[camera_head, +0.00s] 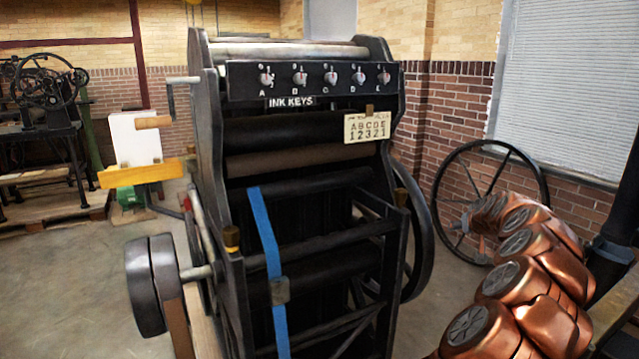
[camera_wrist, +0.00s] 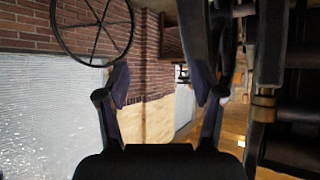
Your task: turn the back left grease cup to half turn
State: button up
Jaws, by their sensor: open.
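The press (camera_head: 310,190) carries small brass cups. One brass cup (camera_head: 231,238) sits on the front left post and another (camera_head: 401,196) on the front right post. A small brass piece (camera_head: 369,110) shows above the lettered card. At the back left, a small yellowish piece (camera_head: 191,151) is partly hidden by the side frame; I cannot tell if it is the back left grease cup. My gripper (camera_wrist: 162,82) is open and empty in the wrist view. A brass fitting (camera_wrist: 263,105) lies right of its fingers, apart from them; which cup it is, I cannot tell.
An ink key panel (camera_head: 310,79) tops the press. A spoked wheel (camera_head: 491,200) stands at right by the brick wall. Floor at left (camera_head: 65,290) is clear.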

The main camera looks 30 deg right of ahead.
jog(key=n+t+y+p, duration=0.4)
jog(key=n+t+y, duration=0.1)
jog(key=n+y, duration=0.1)
send_near(402, 191)
jog(key=x, duration=1)
jog(key=shift+d+f, duration=0.1)
jog(key=shift+f, duration=0.1)
jog(key=shift+w+y, duration=0.3)
jog(key=p, duration=0.2)
jog(key=shift+d+r+n+p, duration=0.1)
jog(key=shift+r+n+p, duration=0.1)
jog(key=shift+n+p, duration=0.15)
jog(key=shift+y+p, duration=0.4)
jog(key=shift+f+n+y+p, duration=0.1)
jog(key=shift+n+y+p, duration=0.25)
jog(key=shift+p, duration=0.55)
